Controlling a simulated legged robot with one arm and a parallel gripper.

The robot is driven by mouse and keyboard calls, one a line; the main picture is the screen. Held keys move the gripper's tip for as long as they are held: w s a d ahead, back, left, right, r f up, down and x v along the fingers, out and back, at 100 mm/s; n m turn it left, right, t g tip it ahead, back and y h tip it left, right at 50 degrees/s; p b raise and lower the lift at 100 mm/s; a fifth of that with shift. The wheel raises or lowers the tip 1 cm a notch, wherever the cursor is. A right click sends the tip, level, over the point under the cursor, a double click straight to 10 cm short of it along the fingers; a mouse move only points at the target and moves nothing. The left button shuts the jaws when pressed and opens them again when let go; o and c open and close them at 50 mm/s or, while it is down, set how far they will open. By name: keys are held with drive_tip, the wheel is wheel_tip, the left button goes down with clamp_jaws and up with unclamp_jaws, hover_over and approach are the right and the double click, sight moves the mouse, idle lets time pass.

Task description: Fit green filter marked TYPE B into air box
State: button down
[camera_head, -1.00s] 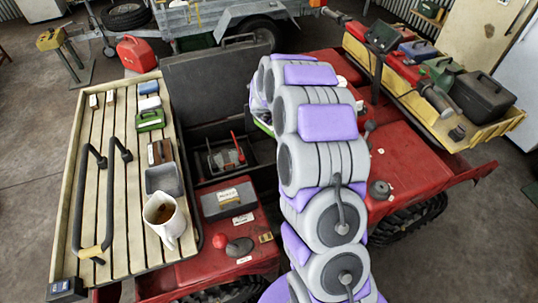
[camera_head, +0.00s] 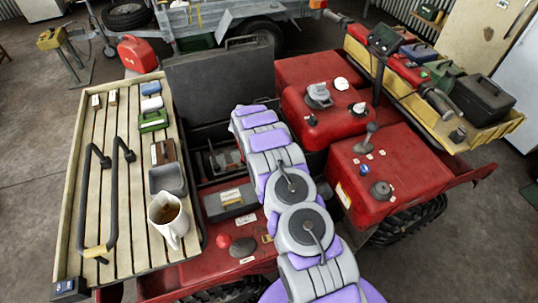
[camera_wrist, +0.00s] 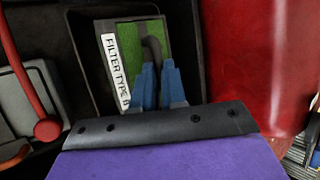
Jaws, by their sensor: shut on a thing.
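The green filter (camera_wrist: 149,38), with a white label reading FILTER TYPE B, shows in the wrist view. My gripper (camera_wrist: 156,68) has its blue fingers shut on the filter's dark handle. Dark walls of what looks like the air box (camera_wrist: 87,58) stand around the filter; its lower part is hidden, so I cannot tell how deep it sits. In the head view my arm covers the gripper and filter over the dark middle bay (camera_head: 207,140).
A raised black lid (camera_head: 222,88) stands behind the bay. A red tank (camera_head: 318,118) is close on the right. A slatted rack (camera_head: 95,200) at left carries a jug (camera_head: 167,218), a grey tray and small blocks. A grey box (camera_wrist: 30,95) and red lever (camera_wrist: 30,100) are left of the filter.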

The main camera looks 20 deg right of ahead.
drive_tip(key=f, duration=0.2)
drive_tip(key=f+b, duration=0.1)
drive_tip(key=f, duration=0.4)
drive_tip(key=shift+d, duration=0.3)
drive_tip(key=f, duration=0.1)
drive_tip(key=f+b, duration=0.1)
drive_tip(key=f, duration=0.1)
drive_tip(key=shift+s+a+f, duration=0.1)
drive_tip(key=shift+a+f, duration=0.05)
drive_tip(key=shift+a, duration=0.05)
drive_tip(key=c, duration=1.2)
unclamp_jaws()
drive_tip(key=shift+d, duration=0.1)
